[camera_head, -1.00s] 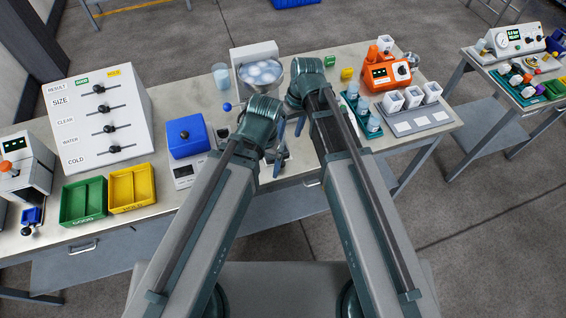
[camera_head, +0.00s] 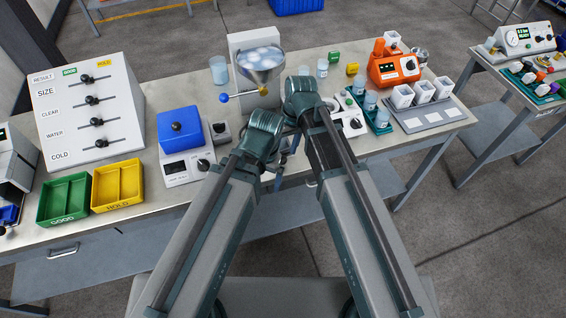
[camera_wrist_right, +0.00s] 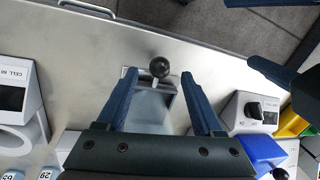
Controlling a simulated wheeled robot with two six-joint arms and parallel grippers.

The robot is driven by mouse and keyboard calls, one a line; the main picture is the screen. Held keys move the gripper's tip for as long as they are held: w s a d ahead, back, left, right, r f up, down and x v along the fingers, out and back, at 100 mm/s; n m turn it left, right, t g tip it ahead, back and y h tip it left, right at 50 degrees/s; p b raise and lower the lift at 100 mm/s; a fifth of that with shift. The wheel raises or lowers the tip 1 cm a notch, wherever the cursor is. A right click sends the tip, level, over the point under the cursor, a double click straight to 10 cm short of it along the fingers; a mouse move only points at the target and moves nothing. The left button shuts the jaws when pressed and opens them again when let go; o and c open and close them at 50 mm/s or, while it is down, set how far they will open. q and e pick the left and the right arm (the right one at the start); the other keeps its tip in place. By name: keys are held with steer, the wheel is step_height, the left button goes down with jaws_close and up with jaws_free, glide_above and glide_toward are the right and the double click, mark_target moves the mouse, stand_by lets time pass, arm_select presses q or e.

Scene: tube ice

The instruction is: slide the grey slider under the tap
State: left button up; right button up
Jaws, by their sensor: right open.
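The grey slider (camera_wrist_right: 150,108), with a black ball knob (camera_wrist_right: 160,68), lies on the bench in the right wrist view. My right gripper (camera_wrist_right: 161,76) is open, with one blue finger on each side of the knob; contact cannot be told. In the head view the slider is hidden behind my arms. My left gripper (camera_head: 279,176) is partly hidden in the head view; its two blue fingers stand apart at the right of the wrist view. The tap's lever (camera_head: 242,96), with a blue and a yellow ball, is below the ice bowl (camera_head: 262,65).
A blue-topped scale (camera_head: 180,130) and a small grey knob box (camera_head: 221,132) stand left of my arms. A white round-well device (camera_head: 348,118) and tubes (camera_head: 370,100) stand right. Green (camera_head: 66,200) and yellow trays (camera_head: 117,186) are far left.

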mark_target(283, 157)
steer(key=shift+s+a+f+b, duration=0.15)
steer(key=shift+f+b, duration=0.35)
steer(key=shift+f, duration=0.3)
steer(key=shift+w+a+f+b, duration=0.1)
steer(key=shift+f+b, duration=0.4)
steer(key=shift+f, duration=0.25)
arm_select(q)
step_height(283, 157, down, 3)
arm_select(e)
steer(key=shift+c, duration=0.2)
jaws_close()
